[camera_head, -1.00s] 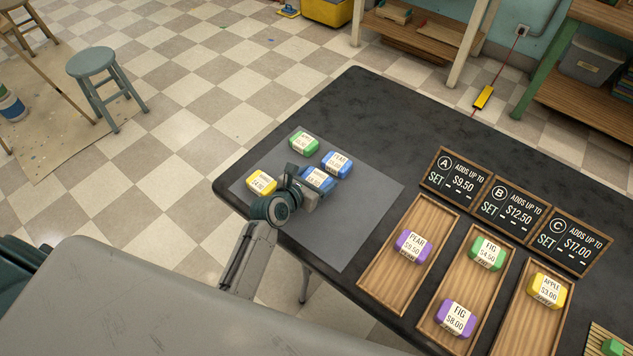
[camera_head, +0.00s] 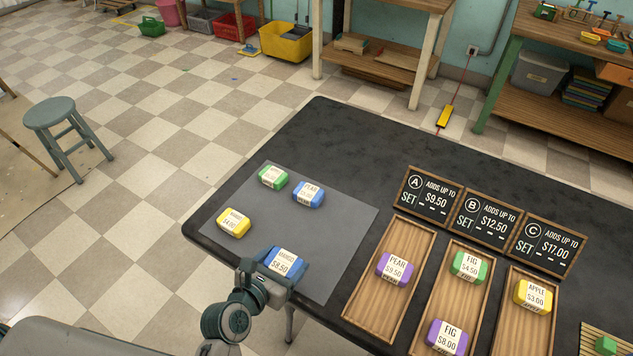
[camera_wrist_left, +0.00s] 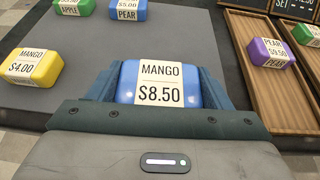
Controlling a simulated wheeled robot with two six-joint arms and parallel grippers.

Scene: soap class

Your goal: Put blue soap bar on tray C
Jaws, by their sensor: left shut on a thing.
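My left gripper (camera_head: 266,282) is shut on a blue soap bar labelled MANGO $8.50 (camera_head: 284,262). It holds the bar over the front part of the grey mat (camera_head: 335,245); the bar also shows between the fingers in the left wrist view (camera_wrist_left: 160,83). Another blue soap bar, labelled PEAR (camera_head: 308,195), lies at the back of the mat. Tray C (camera_head: 493,335) is the rightmost wooden tray, below the sign C (camera_head: 547,247), and holds a yellow APPLE $3.00 bar (camera_head: 533,296). The tray's front end is cut off. My right gripper is not in view.
A green bar (camera_head: 272,178) and a yellow bar (camera_head: 233,222) lie on the mat. Tray A (camera_head: 408,245) holds a purple bar (camera_head: 394,269). Tray B (camera_head: 438,300) holds a green bar (camera_head: 468,266) and a purple bar (camera_head: 446,337). Signs stand behind the trays.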

